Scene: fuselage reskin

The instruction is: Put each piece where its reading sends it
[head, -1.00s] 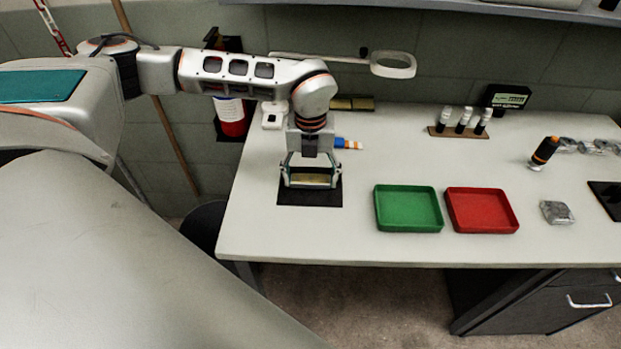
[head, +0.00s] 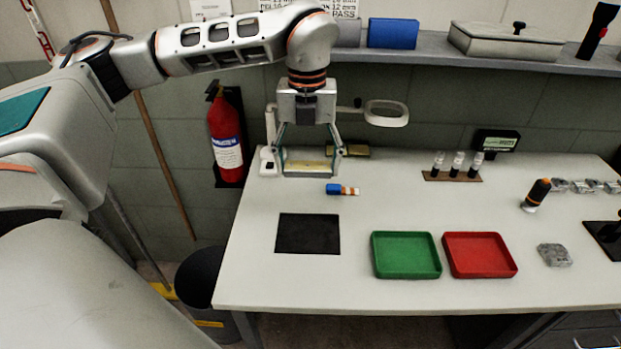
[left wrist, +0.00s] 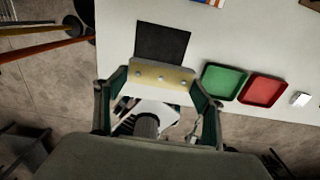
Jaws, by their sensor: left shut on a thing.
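My left gripper (head: 308,167) is shut on a flat brass-coloured plate (head: 306,168), held level in the air above the back left of the bench. In the left wrist view the plate (left wrist: 160,77) shows several small round dots along it, between the fingers. A black mat (head: 307,234) lies bare on the bench at the left. A green tray (head: 405,273) and a red tray (head: 480,272) stand side by side to its right, both empty. Another brass-coloured piece (head: 356,152) lies at the back, partly hidden behind my gripper. My right gripper is not in view.
A small display (head: 496,140) stands at the back behind a rack of vials (head: 453,176). A magnifier lamp (head: 386,113) overhangs the back. A shelf (head: 420,58) runs above.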

